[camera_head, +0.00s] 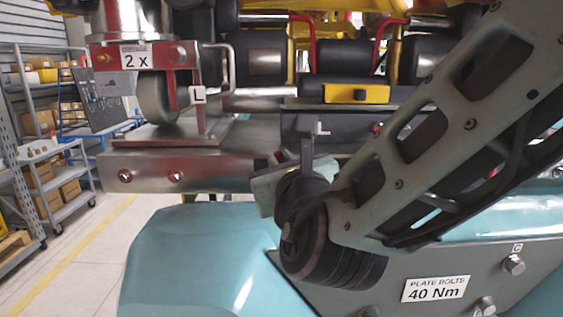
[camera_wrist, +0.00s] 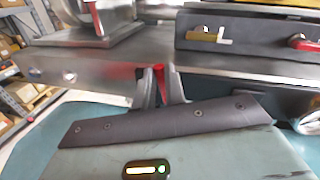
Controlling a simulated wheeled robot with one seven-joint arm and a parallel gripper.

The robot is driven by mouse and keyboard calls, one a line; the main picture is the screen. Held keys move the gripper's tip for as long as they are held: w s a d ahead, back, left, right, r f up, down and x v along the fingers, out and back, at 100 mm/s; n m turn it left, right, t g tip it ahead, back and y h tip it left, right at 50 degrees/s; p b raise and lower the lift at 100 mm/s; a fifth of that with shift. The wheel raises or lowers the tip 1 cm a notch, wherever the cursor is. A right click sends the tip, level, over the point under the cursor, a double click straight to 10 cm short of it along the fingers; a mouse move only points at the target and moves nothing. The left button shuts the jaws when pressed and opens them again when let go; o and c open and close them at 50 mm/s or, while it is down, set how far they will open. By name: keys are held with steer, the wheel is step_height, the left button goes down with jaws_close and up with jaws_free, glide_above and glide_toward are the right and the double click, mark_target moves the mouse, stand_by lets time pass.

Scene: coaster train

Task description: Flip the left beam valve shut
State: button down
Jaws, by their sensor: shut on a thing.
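In the wrist view, my gripper (camera_wrist: 160,72) has its two dark fingers close together on a narrow red lever (camera_wrist: 160,88) in front of the steel beam (camera_wrist: 105,72). I take the red lever to be the left beam valve's handle; its valve body is hidden by the fingers and the dark gripper housing. Whether the lever stands open or shut cannot be told.
A second red handle (camera_wrist: 303,42) is at the right on a dark box (camera_wrist: 260,30). A teal cover (camera_head: 190,255) lies below. Shelves (camera_head: 55,170) stand far left beyond open floor.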

steer(key=shift+f+b, duration=0.1)
steer(key=shift+b, duration=0.2)
steer(key=b, duration=0.2)
steer(key=shift+d+f+m+b, duration=0.15)
steer(key=shift+f+m+b, duration=0.05)
steer(key=shift+m+b, duration=0.2)
steer(key=m+b, duration=0.1)
steer(key=b, duration=0.2)
steer(key=shift+d, duration=0.3)
steer(key=shift+r+m+t+b, duration=0.2)
steer(key=shift+m+t+b, duration=0.15)
steer(key=shift+b, duration=0.35)
steer(key=shift+r, duration=0.15)
steer(key=c, duration=1.5)
jaws_free()
steer(key=shift+o, duration=0.2)
